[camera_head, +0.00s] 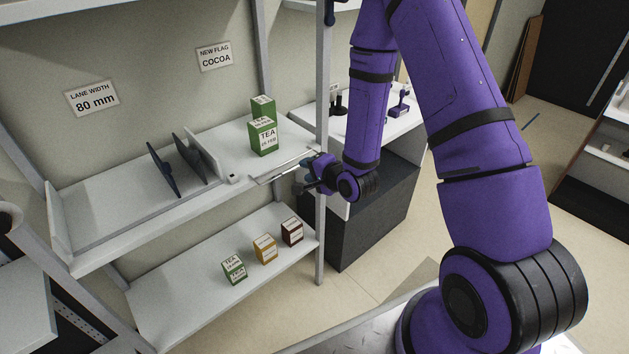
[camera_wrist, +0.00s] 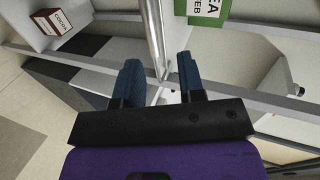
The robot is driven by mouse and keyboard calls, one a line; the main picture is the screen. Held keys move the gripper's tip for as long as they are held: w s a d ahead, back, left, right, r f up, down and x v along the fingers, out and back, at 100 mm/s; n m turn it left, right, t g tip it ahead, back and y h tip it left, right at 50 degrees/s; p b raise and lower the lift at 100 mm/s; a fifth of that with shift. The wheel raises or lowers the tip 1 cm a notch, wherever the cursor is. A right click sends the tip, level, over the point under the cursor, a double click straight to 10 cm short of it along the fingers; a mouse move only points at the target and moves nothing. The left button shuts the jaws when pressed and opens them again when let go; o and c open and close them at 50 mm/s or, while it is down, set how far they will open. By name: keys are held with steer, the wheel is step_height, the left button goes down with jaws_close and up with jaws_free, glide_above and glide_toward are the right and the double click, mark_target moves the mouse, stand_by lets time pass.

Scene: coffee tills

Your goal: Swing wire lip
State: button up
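The wire lip (camera_head: 285,168) is a thin pale metal bar along the front edge of the upper shelf, in front of the green tea boxes. My gripper (camera_head: 308,173) is at its right end, close to the shelf post. In the wrist view a shiny metal bar (camera_wrist: 155,40), which looks like the wire lip, runs from the top edge down toward the gap between my two blue fingers (camera_wrist: 160,80). The fingers are apart, with space visible on both sides of the bar. I cannot tell whether either finger touches it.
Two green tea boxes (camera_head: 263,136) stand stacked or one behind the other on the upper shelf (camera_head: 120,212). Dark dividers (camera_head: 163,169) stand to their left. The grey post (camera_head: 322,225) is beside my gripper. The lower shelf (camera_head: 185,290) holds tea, yellow and brown boxes (camera_head: 292,232).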

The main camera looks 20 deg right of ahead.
mark_target(294, 170)
steer(key=shift+m, duration=0.3)
steer(key=x, duration=0.5)
steer(key=f+x, duration=0.1)
steer(key=x, duration=0.1)
steer(key=shift+s+a+f, duration=0.1)
steer(key=shift+a, duration=0.1)
jaws_close()
